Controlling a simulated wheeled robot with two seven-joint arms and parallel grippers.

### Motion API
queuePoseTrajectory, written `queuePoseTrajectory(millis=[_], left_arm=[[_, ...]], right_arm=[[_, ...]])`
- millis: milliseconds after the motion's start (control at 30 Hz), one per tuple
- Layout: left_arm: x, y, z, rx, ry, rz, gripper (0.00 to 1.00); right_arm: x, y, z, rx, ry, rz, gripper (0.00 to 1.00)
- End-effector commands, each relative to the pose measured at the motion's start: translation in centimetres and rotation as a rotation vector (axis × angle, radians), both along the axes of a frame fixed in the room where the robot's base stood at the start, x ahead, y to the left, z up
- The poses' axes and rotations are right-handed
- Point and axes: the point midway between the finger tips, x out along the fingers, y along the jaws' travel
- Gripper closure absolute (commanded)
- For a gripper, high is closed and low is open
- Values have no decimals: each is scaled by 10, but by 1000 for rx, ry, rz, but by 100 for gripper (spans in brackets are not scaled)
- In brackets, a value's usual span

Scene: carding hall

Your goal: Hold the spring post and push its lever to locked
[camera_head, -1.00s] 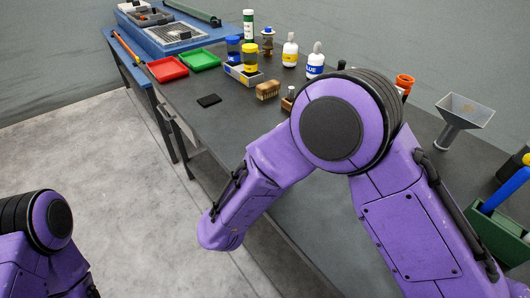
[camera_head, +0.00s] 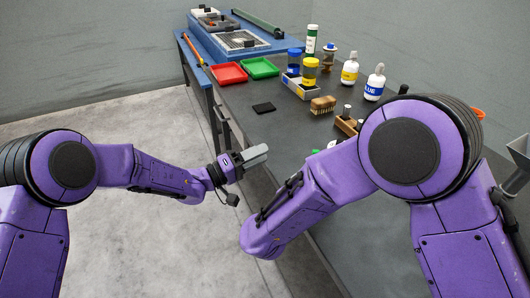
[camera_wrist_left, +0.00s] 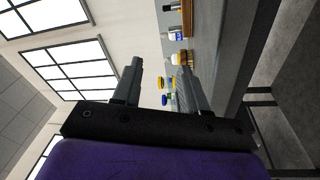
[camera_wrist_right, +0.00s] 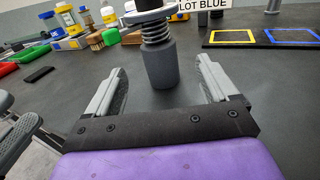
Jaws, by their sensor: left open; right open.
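The spring post (camera_wrist_right: 161,66) stands upright on the dark bench in the right wrist view. It is a grey cylinder with a coil spring and a disc above; its top is cut off and I cannot make out its lever. My right gripper (camera_wrist_right: 162,80) is open, with a finger to each side of the post in the picture and gaps on both sides. In the head view my right arm hides this gripper and the post. My left gripper (camera_head: 254,156) is open and empty by the bench's front edge; its spread fingers show in the left wrist view (camera_wrist_left: 160,88).
A brush (camera_head: 323,105), a black pad (camera_head: 264,108), white bottles (camera_head: 375,83) and red (camera_head: 229,73) and green (camera_head: 260,68) trays stand on the bench. Yellow (camera_wrist_right: 231,37) and blue (camera_wrist_right: 293,37) outlined areas lie behind the post at right.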

Motion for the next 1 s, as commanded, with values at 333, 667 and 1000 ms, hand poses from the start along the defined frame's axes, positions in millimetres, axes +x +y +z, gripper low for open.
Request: queuePoseTrajectory(millis=[333, 667, 1000], left_arm=[[-34, -26, 42, 43, 505, -535, 57], [-37, -25, 42, 15, 673, -547, 57], [-36, -25, 42, 15, 670, -546, 57]], right_arm=[[0, 0, 0, 0, 0, 0, 14], [15, -17, 0, 1, -1, -3, 14], [60, -68, 0, 1, -1, -1, 14]])
